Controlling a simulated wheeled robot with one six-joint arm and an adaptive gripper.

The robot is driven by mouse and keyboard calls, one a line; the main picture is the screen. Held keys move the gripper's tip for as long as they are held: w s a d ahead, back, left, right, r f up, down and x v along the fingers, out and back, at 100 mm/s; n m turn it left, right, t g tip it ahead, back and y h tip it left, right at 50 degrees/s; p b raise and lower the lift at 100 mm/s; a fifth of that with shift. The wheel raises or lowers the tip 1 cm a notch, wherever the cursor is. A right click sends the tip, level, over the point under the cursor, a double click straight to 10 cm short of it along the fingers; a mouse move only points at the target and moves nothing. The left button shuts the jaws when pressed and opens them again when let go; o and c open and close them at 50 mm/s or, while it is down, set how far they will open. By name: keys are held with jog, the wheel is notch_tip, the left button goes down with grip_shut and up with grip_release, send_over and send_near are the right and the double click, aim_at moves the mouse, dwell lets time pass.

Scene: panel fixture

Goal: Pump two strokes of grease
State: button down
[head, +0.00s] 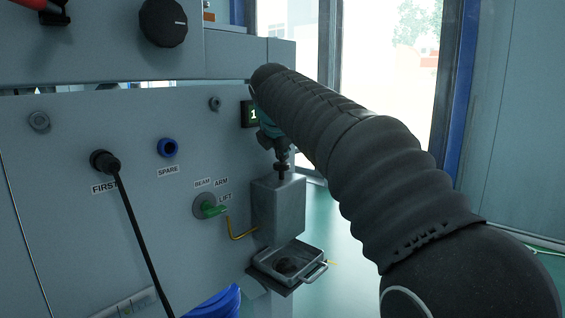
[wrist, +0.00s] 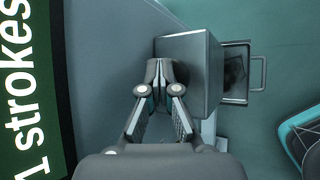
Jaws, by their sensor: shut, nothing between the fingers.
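The grease pump is a grey box (head: 278,208) on the panel's right side, with a short dark plunger (head: 282,171) on top. The box also shows in the wrist view (wrist: 202,65), seen from above. My gripper (head: 281,150) points down right over the plunger, fingers shut and empty; I cannot tell whether it touches. In the wrist view my fingertips (wrist: 166,72) meet over the box and hide the plunger. A dark display (head: 250,114) is partly hidden by my arm in the head view; the wrist view of the display (wrist: 25,90) reads "1 strokes".
A metal tray with a handle (head: 289,263) sits below the pump.

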jog(key=shift+f+b, duration=0.35)
jog(key=shift+f, duration=0.45)
dwell(0.9)
jog(key=shift+r, duration=0.1)
jog(key=shift+r+p, duration=1.6)
jog(key=shift+p, duration=0.45)
jog(key=shift+r, duration=0.1)
notch_tip(320, 180, up, 3)
jog(key=p, duration=0.2)
jog(key=shift+p, duration=0.4)
jog(key=shift+r+b, duration=0.3)
jog(key=shift+r, duration=0.6)
